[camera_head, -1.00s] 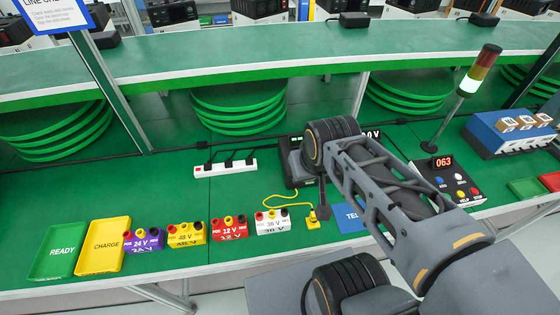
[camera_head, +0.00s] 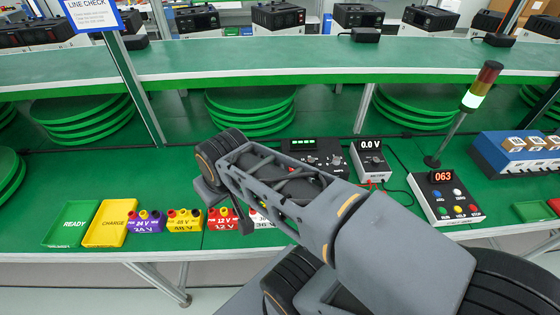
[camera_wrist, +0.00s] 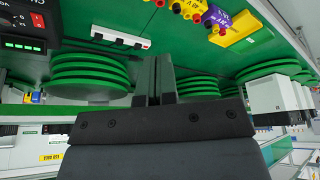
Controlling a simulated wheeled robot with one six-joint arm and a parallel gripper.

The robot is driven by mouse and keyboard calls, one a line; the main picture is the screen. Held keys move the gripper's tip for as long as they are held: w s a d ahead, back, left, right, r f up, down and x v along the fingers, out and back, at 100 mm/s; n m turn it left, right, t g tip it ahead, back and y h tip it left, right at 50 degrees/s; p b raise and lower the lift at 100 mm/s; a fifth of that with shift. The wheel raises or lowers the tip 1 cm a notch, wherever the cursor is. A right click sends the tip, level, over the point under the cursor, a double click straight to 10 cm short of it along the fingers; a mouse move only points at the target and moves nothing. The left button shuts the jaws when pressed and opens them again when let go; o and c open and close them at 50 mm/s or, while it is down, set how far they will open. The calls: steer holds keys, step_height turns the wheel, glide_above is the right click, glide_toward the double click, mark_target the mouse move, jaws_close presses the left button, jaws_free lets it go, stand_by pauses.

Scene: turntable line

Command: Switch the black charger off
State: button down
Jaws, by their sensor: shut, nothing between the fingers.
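The black charger (camera_head: 310,148) stands on the green bench, its top edge and green-lit display showing above my arm. Some knobs on its front show; the lower front is hidden by my arm, so its switch cannot be made out. In the wrist view the charger (camera_wrist: 22,45) is cut off at the upper left, with its green lights lit. My gripper (camera_head: 242,218) is at the left of the charger, over the small red and white battery blocks, apart from the charger. The wrist view shows its fingers (camera_wrist: 154,80) together and empty.
A white power strip (camera_wrist: 120,37) with a red switch lies on the bench. A 0.0 V meter (camera_head: 370,160) and a control box reading 063 (camera_head: 446,196) stand right of the charger. Battery blocks (camera_head: 185,220) and yellow and green trays (camera_head: 108,222) are left. Stacked green discs stand behind.

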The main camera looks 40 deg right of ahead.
steer(key=shift+d, duration=0.1)
steer(key=w+d+f+n+g+h, duration=0.1)
steer(key=w+d+n, duration=0.2)
steer(key=w+d, duration=0.35)
steer(key=w+d+n+g, duration=0.1)
steer(key=w+d+n, duration=0.15)
steer(key=d, duration=0.65)
steer(key=d+f+n, duration=0.2)
steer(key=d+f, duration=0.1)
steer(key=d, duration=0.5)
steer(key=d+f+n+g, duration=0.1)
steer(key=d+f, duration=0.3)
steer(key=d, duration=0.5)
steer(key=shift+d+n, duration=0.25)
steer(key=shift+n, duration=0.5)
steer(key=shift+w+f, duration=0.1)
steer(key=shift+w, duration=0.05)
steer(key=f+p, duration=0.1)
steer(key=f, duration=0.3)
steer(key=w+f+p, duration=0.1)
steer(key=f, duration=0.4)
steer(key=d+f+p, duration=0.1)
steer(key=f, duration=0.3)
steer(key=shift+w+f, duration=0.15)
steer(key=shift+f, duration=0.25)
